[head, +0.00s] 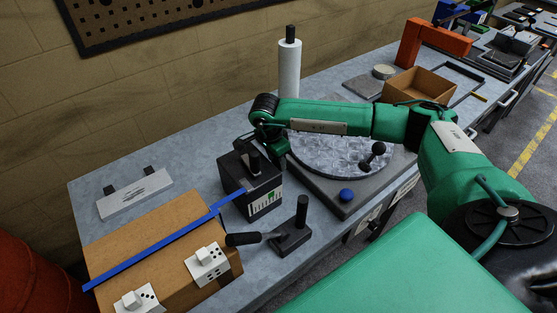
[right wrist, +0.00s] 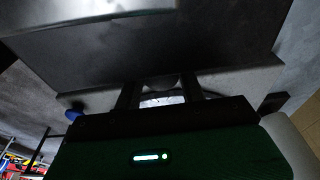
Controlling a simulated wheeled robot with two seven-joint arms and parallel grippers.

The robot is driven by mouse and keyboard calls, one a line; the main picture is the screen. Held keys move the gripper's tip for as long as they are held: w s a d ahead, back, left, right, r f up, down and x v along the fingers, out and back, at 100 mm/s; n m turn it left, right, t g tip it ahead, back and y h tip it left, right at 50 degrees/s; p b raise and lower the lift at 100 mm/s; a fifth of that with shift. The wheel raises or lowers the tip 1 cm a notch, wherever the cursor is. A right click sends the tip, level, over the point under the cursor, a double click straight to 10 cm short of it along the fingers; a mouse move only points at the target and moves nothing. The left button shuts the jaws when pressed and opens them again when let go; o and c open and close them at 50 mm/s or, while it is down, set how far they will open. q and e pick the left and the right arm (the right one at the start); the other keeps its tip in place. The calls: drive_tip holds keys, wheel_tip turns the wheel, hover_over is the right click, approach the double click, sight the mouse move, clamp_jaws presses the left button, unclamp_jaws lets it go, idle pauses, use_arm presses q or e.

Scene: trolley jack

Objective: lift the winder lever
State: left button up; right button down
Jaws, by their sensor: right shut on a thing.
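A black box (head: 262,200) with a white and green scale on its front stands on the bench and looks like the winder. A dark upright lever (head: 252,157) rises from its top. My right gripper (head: 256,150) comes down onto the lever from behind and above, shut on it; the fingertips are partly hidden by dark parts. In the right wrist view, the two dark fingers (right wrist: 160,92) are close to a large dark surface, and the grip itself is too dark to make out. My left gripper is not in view.
A blue strap (head: 165,243) crosses a brown carton (head: 140,240) to the black box. A black stand (head: 292,238) with a post and sideways handle is in front. A round patterned plate (head: 325,158) lies under my right forearm. A white roll (head: 289,75) stands behind.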

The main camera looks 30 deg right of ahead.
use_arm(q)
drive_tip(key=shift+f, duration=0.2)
use_arm(e)
drive_tip(key=shift+a+r+h, duration=0.15)
drive_tip(key=shift+r+h, duration=0.05)
drive_tip(key=shift+h, duration=0.2)
drive_tip(key=c, duration=0.8)
unclamp_jaws()
use_arm(q)
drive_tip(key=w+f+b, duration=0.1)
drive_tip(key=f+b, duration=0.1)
drive_tip(key=b, duration=0.1)
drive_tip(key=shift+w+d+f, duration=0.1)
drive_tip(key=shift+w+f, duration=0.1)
use_arm(e)
drive_tip(key=v, duration=1.3)
drive_tip(key=shift+a+r, duration=0.1)
drive_tip(key=shift+r, duration=0.3)
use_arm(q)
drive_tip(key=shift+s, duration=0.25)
